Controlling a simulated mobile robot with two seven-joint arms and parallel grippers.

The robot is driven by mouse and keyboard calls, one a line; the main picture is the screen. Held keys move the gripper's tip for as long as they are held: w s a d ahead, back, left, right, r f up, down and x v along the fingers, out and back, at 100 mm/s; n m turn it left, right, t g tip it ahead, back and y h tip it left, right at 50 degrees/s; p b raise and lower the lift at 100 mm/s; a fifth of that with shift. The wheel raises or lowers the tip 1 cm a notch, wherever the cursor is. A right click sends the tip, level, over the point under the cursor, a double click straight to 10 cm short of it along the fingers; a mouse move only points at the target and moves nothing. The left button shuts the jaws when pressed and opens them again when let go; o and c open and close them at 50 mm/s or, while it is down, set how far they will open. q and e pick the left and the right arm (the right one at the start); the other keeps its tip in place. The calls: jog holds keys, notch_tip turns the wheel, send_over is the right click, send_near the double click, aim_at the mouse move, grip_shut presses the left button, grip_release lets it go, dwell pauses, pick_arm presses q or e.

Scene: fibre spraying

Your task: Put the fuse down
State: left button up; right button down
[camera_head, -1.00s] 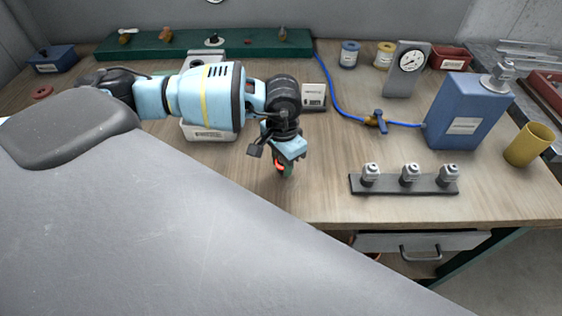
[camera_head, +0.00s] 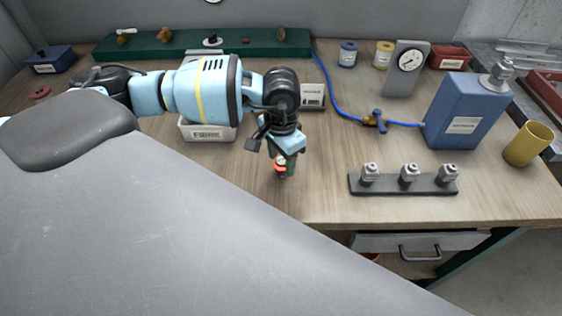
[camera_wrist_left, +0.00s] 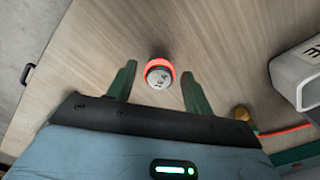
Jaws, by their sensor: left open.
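The fuse (camera_wrist_left: 159,78) is a small round piece with a pale, marked top and a red ring. In the left wrist view it stands over the wooden table, between the two green fingers of my left gripper (camera_wrist_left: 158,82), with a gap on each side. The gripper is open. In the head view the left gripper (camera_head: 284,163) points down over the middle of the table, and the fuse (camera_head: 280,167) shows at its fingertips, partly hidden by a finger. My right gripper is not in view.
A dark rack with three metal-topped pieces (camera_head: 403,187) stands to the right. A blue canister (camera_head: 463,112), a yellow cup (camera_head: 529,145) and a blue hose with a valve (camera_head: 376,121) lie beyond. A white labelled box (camera_head: 208,133) is behind the arm. The table front is clear.

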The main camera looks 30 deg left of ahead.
aim_at(281, 161)
pick_arm(q)
notch_tip(281, 161, up, 9)
jog(key=shift+b, duration=0.4)
jog(key=shift+r, duration=0.7)
jog(key=shift+o, duration=0.4)
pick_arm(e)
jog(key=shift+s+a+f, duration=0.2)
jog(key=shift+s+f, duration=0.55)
